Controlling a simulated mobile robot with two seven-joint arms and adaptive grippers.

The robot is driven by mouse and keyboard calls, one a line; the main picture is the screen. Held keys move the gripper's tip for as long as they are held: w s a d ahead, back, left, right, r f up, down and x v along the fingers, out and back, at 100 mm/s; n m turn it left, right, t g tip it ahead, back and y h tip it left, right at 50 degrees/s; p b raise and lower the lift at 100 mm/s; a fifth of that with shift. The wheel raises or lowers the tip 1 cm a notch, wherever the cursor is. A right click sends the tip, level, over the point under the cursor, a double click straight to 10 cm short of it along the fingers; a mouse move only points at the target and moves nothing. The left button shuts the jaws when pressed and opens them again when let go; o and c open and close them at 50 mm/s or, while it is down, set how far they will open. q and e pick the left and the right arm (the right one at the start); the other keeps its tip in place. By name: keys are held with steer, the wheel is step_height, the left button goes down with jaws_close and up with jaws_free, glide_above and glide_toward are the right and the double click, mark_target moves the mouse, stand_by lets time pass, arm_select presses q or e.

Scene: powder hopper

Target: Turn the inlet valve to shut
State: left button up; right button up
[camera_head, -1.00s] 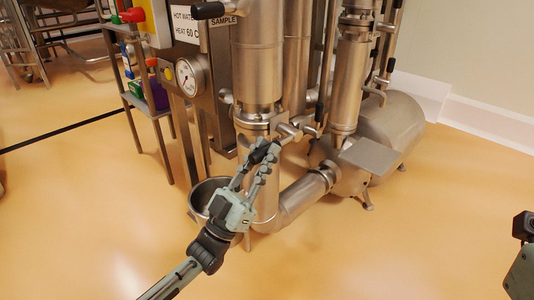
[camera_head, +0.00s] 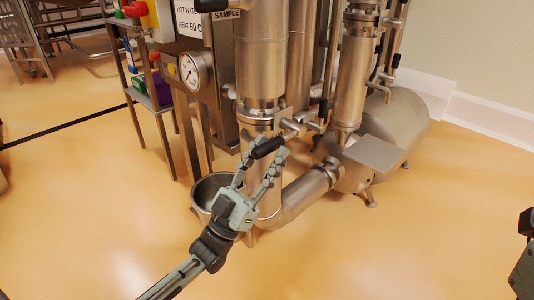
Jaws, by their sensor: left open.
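A valve with a black lever handle (camera_head: 268,147) sits low on the front of the large steel column; no label shows on it, so I cannot tell for sure that it is the inlet valve. The handle slants, with its free end down to the left, and its stem runs up right to the steel fitting. My left gripper (camera_head: 266,158) is open, one finger near each end of the handle. I cannot tell whether a finger touches it. Only a part of my right arm shows at the right edge; its fingers are out of view.
A pressure gauge (camera_head: 194,71) is left of the column, and a steel bowl (camera_head: 203,190) is below. A curved steel pipe (camera_head: 308,190) runs right to a horizontal tank (camera_head: 400,125). The front floor is clear.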

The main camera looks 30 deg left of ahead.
arm_select(q)
steer(key=v, duration=1.2)
